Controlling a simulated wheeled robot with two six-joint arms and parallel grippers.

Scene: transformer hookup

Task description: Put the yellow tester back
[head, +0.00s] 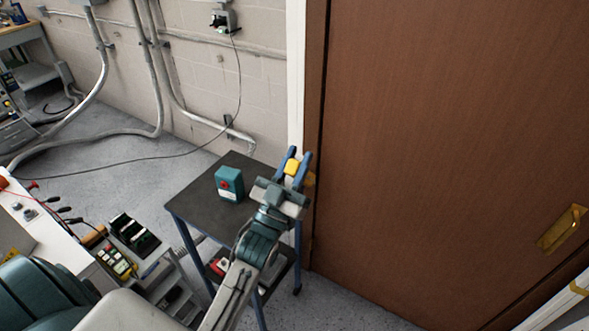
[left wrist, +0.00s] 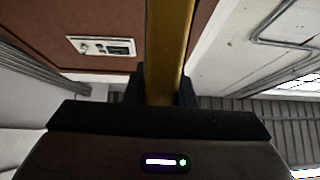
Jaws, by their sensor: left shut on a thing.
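The yellow tester (head: 292,167) is held between the two blue fingers of my left gripper (head: 293,163), above the far right corner of a dark-topped cart. In the left wrist view the tester (left wrist: 169,45) is a yellow bar standing up between the dark fingers of the gripper (left wrist: 162,85). The gripper is shut on it. I cannot tell whether the tester touches anything else. My right gripper is not in view.
A teal box (head: 229,184) with a red mark stands on the cart (head: 195,205). A brown door (head: 430,130) is close on the right. At lower left, a white bench (head: 45,235) carries red and black leads. Grey floor (head: 110,185) is open behind.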

